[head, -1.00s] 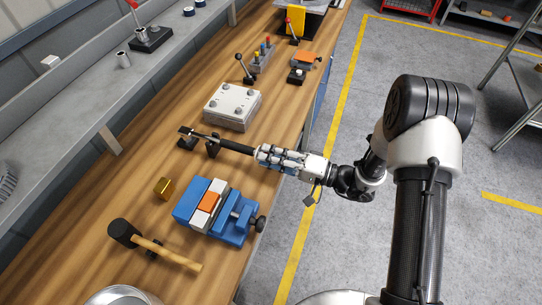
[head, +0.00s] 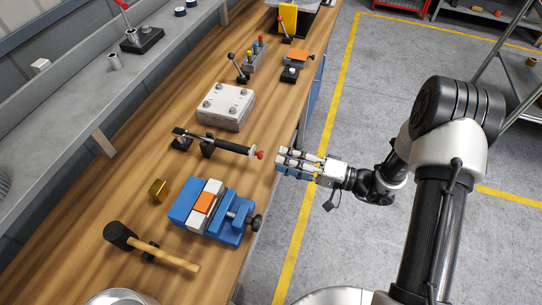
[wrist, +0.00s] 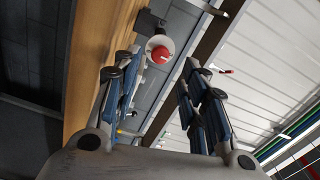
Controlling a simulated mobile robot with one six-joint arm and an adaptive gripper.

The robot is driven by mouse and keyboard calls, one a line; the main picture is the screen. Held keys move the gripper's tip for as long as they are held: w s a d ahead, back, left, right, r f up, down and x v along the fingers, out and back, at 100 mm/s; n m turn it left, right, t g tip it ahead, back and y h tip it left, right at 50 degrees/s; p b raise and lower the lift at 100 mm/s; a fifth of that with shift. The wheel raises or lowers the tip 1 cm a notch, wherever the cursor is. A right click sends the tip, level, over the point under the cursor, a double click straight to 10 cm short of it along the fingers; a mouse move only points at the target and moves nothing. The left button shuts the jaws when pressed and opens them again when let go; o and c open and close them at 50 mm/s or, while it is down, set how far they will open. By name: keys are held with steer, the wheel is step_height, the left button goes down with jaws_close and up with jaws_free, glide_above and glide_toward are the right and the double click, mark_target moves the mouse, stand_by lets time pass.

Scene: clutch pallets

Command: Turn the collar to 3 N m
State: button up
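A torque wrench (head: 218,143) lies in two black holders on the wooden bench, its black handle pointing right toward the bench's front edge. At the handle's end are a pale collar (head: 252,153) and a red tip (head: 260,155). In the wrist view the red tip (wrist: 159,55) sits in front of the pale round collar (wrist: 157,43), beyond the fingers and between them. My gripper (head: 280,162) is open and empty, just right of the red tip and apart from it. Any scale on the collar is too small to read.
A blue vise (head: 238,218) with an orange block (head: 205,202) stands in front of the wrench. A brass cube (head: 158,190) and a mallet (head: 150,248) lie to the left. A grey box (head: 226,105) stands behind.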

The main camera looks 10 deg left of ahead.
steer(key=d, duration=0.5)
steer(key=shift+s+d, duration=0.25)
steer(key=shift+d, duration=0.15)
steer(key=shift+r, duration=0.1)
steer(key=s+d+r+n+g+h, duration=0.2)
steer(key=s+r+g+h, duration=0.3)
steer(key=s+r+h, duration=0.6)
steer(key=s+d+r+m+t+h, duration=0.1)
steer(key=s+d+r+t+h, duration=0.2)
steer(key=d, duration=0.3)
steer(key=s+d+r+m+t+h, duration=0.2)
steer(key=s+d+r+t+h, duration=0.2)
steer(key=d, duration=0.3)
steer(key=shift+s+d+r+t, duration=0.15)
steer(key=shift+s+r+t, duration=0.35)
steer(key=shift+s+r, duration=0.15)
